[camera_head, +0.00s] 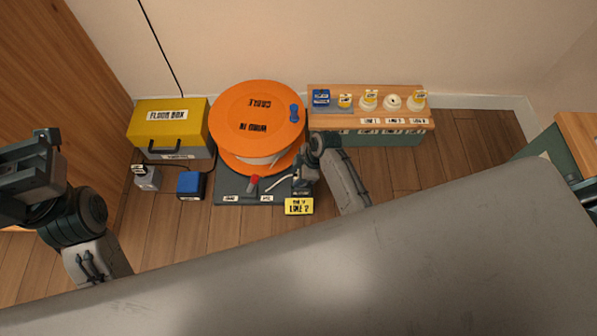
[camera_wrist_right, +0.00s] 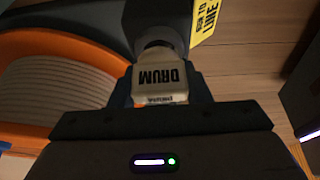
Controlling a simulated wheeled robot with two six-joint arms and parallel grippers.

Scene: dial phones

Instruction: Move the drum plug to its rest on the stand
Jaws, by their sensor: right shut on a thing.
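The drum plug (camera_wrist_right: 158,80) is a pale block labelled DRUM in the right wrist view. My right gripper (camera_wrist_right: 160,95) is shut on it. A round grey part lies against the plug's far end; I cannot tell if they are joined. In the head view my right gripper (camera_head: 300,183) is low at the right front of the dark stand (camera_head: 228,192), and the plug is hidden there. The orange cable drum (camera_head: 257,115) stands on this stand, with a pale cable running toward my gripper. My left gripper (camera_head: 30,170) is at the far left, away from these things; its jaws are unclear.
A yellow floor box (camera_head: 168,122) stands left of the drum. A grey block (camera_head: 147,179) and a blue block (camera_head: 190,184) are in front of it. A wooden shelf (camera_head: 375,121) with several plugs is at the right. A yellow tag (camera_head: 299,206) lies beside the stand.

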